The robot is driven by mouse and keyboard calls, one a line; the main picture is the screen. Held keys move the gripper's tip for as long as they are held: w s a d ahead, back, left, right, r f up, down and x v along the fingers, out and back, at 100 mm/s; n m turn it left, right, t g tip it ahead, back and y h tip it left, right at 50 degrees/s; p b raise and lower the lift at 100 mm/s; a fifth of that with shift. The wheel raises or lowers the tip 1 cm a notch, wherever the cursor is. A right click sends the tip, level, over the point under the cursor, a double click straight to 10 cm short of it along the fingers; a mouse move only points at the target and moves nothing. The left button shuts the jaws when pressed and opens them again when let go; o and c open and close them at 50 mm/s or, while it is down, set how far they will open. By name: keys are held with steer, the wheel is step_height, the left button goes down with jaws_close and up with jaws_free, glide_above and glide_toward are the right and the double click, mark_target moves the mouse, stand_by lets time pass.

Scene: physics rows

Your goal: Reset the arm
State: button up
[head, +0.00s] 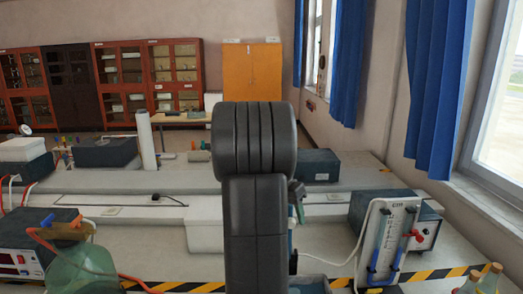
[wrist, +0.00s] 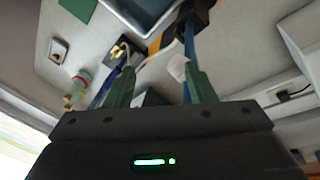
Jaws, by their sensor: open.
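My arm (head: 255,190) stands upright in the middle of the head view, a dark grey column with a ribbed rounded joint on top. It hides most of my gripper; a green piece shows just right of it. In the wrist view my gripper (wrist: 158,72) has two green fingers spread apart, with nothing held between them. Beyond the fingers, the bench surface and blurred items are seen from a tilted angle.
A workbench with yellow-black edge tape (head: 190,287) lies ahead. A white paper roll (head: 146,140) stands further back.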

steer(key=shift+w+a+r+g+p, duration=0.1)
steer(key=shift+w+g+p, duration=0.25)
steer(key=shift+w+g, duration=0.6)
steer(key=shift+w+g+p, duration=0.3)
steer(key=shift+w+g, duration=0.15)
steer(key=shift+w, duration=0.9)
steer(key=shift+r+n, duration=0.1)
steer(key=shift+n, duration=0.2)
